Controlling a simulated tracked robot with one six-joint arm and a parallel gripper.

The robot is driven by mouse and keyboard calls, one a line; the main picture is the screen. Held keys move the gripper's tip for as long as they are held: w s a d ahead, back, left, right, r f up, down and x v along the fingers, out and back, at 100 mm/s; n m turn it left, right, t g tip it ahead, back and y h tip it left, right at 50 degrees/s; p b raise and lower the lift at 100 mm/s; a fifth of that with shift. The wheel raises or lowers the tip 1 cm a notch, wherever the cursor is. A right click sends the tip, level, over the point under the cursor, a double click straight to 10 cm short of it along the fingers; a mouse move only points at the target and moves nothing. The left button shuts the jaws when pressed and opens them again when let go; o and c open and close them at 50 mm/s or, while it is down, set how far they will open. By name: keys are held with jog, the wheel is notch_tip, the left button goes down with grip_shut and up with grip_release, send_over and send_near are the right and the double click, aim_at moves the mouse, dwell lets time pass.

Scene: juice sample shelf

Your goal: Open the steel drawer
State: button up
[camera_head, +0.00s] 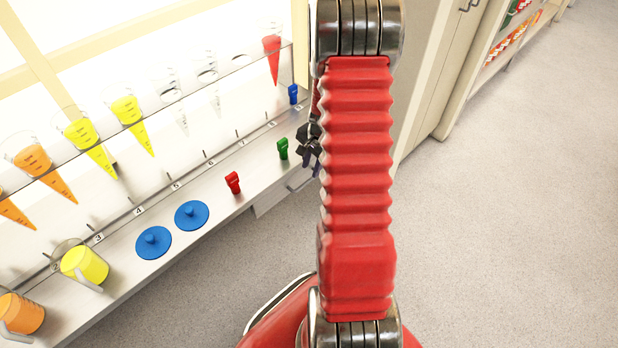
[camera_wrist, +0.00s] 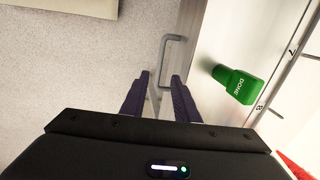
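The steel drawer (camera_head: 272,200) sits under the front edge of the counter, mostly hidden behind my arm at its right end. Its grey bar handle shows in the wrist view (camera_wrist: 166,58), standing out from the pale drawer front (camera_wrist: 192,48). My gripper (camera_wrist: 160,76) is open, with two dark purple fingers apart. The near end of the handle appears between the fingertips, and most of the handle extends beyond them. I cannot tell whether a finger touches it. In the head view my gripper (camera_head: 314,165) is beside the counter edge, partly hidden by my red arm.
On the counter (camera_head: 112,272) stand a green block (camera_head: 283,149), a red one (camera_head: 233,182), a blue one (camera_head: 293,94), blue discs (camera_head: 192,215) and juice jugs (camera_head: 85,265). Cones of juice hang in a clear rack above. The grey floor (camera_head: 500,220) at right is clear.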

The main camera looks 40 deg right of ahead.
aim_at(308, 181)
jog(key=shift+w+f, duration=0.25)
jog(key=shift+f, duration=1.05)
jog(key=shift+w+f, duration=0.25)
jog(key=shift+f, duration=1.1)
jog(key=shift+w+f, duration=0.25)
jog(key=shift+f, duration=1.05)
jog(key=shift+c, duration=0.3)
grip_shut()
